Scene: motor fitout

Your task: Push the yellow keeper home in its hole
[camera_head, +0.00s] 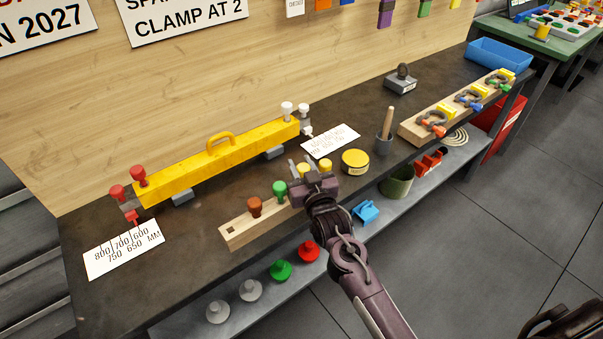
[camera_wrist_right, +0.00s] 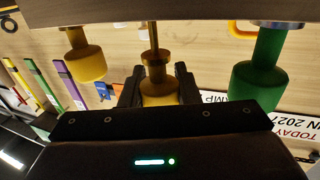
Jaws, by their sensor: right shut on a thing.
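A wooden rail (camera_head: 236,232) lies along the bench's front edge with knobbed keepers standing in a row. My right gripper (camera_head: 308,172) is over it, shut on a yellow keeper (camera_head: 303,168). In the right wrist view, upside down, this yellow keeper (camera_wrist_right: 160,88) sits between the two fingers. A length of its thin brass stem (camera_wrist_right: 153,35) shows between its knob and the rail. A second yellow keeper (camera_wrist_right: 86,62) and a green keeper (camera_wrist_right: 258,75) flank it, with their flanges at the rail. The hole itself is hidden. My left gripper is not in view.
A brown keeper (camera_head: 255,207) and a square hole are at the rail's left end. A yellow beam (camera_head: 215,160) lies behind. A yellow round tin (camera_head: 355,161) and a pot with a stick (camera_head: 384,143) stand to the right. Spare knobs (camera_head: 281,270) sit on the lower shelf.

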